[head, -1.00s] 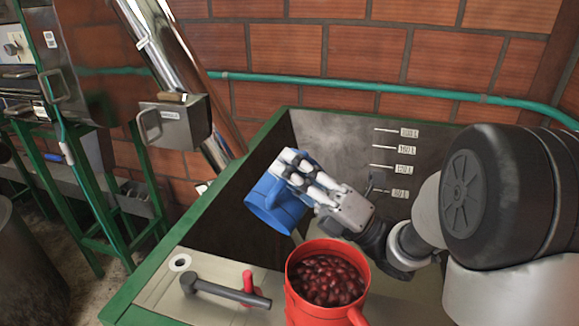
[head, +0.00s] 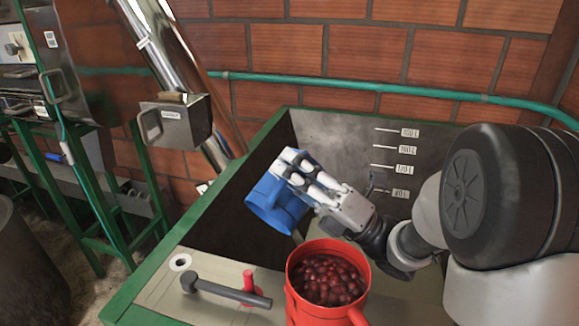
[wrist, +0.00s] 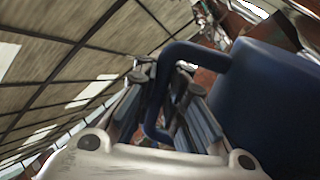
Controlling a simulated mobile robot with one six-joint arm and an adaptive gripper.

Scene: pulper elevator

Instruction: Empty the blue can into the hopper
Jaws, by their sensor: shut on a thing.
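The blue can (head: 274,207) hangs over the grey hopper (head: 335,132), well tilted, with its open end facing down and left. My gripper (head: 297,172) is shut on the can's handle. In the wrist view the blue handle (wrist: 158,95) passes between my fingers, and the can's body (wrist: 270,105) fills the right side. I cannot see inside the can, and I see no contents falling from it. The hopper's floor is mostly hidden behind the can and my arm.
A red can (head: 328,285) full of dark red cherries stands on the front ledge (head: 160,292). Beside it are a grey lever (head: 225,290) and a red valve handle (head: 249,282). A green pipe (head: 350,86) runs along the brick wall. A metal chute (head: 150,45) stands at left.

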